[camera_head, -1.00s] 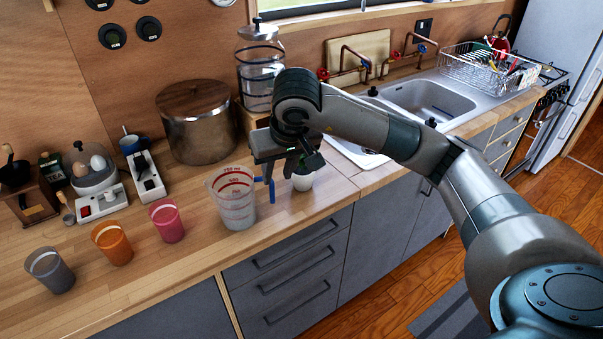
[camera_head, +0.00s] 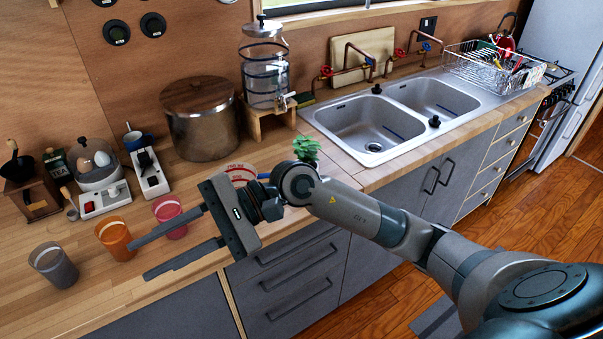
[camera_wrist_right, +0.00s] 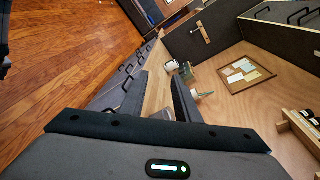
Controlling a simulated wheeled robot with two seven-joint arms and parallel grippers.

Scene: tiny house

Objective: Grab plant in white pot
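The plant (camera_head: 306,148) shows its green leaves just above my right arm's wrist in the head view. Its pot is hidden behind that arm. My right gripper (camera_head: 139,264) is open and empty, with its two long fingers pointing left over the front of the counter. It is to the left of the plant and turned away from it. In the right wrist view the two fingers (camera_wrist_right: 160,85) are spread with nothing held between them, and I cannot make out the plant there. My left gripper is not in view.
A measuring jug (camera_head: 241,172) is partly hidden behind my right arm. A pink cup (camera_head: 170,215), an orange cup (camera_head: 116,239) and a grey cup (camera_head: 54,266) stand near the fingers. A large pot (camera_head: 200,125) and a water dispenser (camera_head: 265,68) stand behind. The sink (camera_head: 365,125) is to the right.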

